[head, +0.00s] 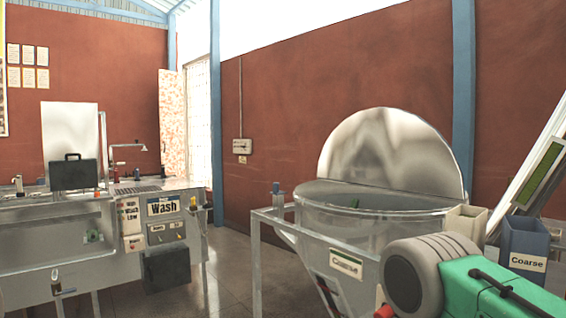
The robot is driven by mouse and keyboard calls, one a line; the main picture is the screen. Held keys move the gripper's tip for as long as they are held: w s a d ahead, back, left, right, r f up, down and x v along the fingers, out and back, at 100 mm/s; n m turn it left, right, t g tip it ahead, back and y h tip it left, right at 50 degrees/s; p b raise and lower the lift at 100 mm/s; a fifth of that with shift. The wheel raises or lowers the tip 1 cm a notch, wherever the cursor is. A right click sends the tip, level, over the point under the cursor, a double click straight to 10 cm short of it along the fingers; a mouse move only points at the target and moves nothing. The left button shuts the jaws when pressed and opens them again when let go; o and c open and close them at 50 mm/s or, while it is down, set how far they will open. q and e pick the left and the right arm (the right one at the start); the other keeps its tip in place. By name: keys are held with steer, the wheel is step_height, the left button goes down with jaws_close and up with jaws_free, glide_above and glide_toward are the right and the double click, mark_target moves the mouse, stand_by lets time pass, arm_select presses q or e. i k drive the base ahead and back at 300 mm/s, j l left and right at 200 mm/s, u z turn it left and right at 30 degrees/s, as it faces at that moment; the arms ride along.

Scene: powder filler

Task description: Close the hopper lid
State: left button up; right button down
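The hopper (350,212) is a round, shiny metal tub at the right of the head view, with a sign reading "Coarse" (346,263) on its front. Its lid (390,155) is a half-round metal plate standing up, tilted back, along the middle or far part of the rim. Neither of my grippers is in view.
A green machine body with a grey ribbed drum (432,272) blocks the lower right. Beige (465,222) and blue-grey "Coarse" (526,250) bins stand beside the hopper. A metal rail (268,212) is at its left. A wash station (150,225) stands far left, with clear floor between.

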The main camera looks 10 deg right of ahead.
mark_target(388, 147)
steer(key=i+u, duration=0.5)
steer(key=i, duration=0.15)
steer(key=i+l+u, duration=0.25)
steer(key=i+u, duration=0.25)
steer(key=i+z, duration=0.3)
steer(key=i, duration=1.8)
steer(key=i+l+z, duration=0.25)
steer(key=i+z, duration=0.7)
steer(key=i+j+z, duration=0.1)
steer(key=i+z, duration=0.4)
steer(key=i+j+z, duration=0.3)
steer(key=i+z, duration=0.15)
steer(key=i+l+z, duration=0.35)
steer(key=i, duration=0.65)
steer(key=i+j+z, duration=0.1)
steer(key=i+z, duration=0.25)
steer(key=i, duration=0.65)
steer(key=i+z, duration=0.35)
steer(key=i+j+z, duration=0.15)
steer(key=z, duration=0.2)
steer(key=i+j+z, duration=0.35)
steer(key=k+l, duration=0.05)
steer(key=l, duration=0.05)
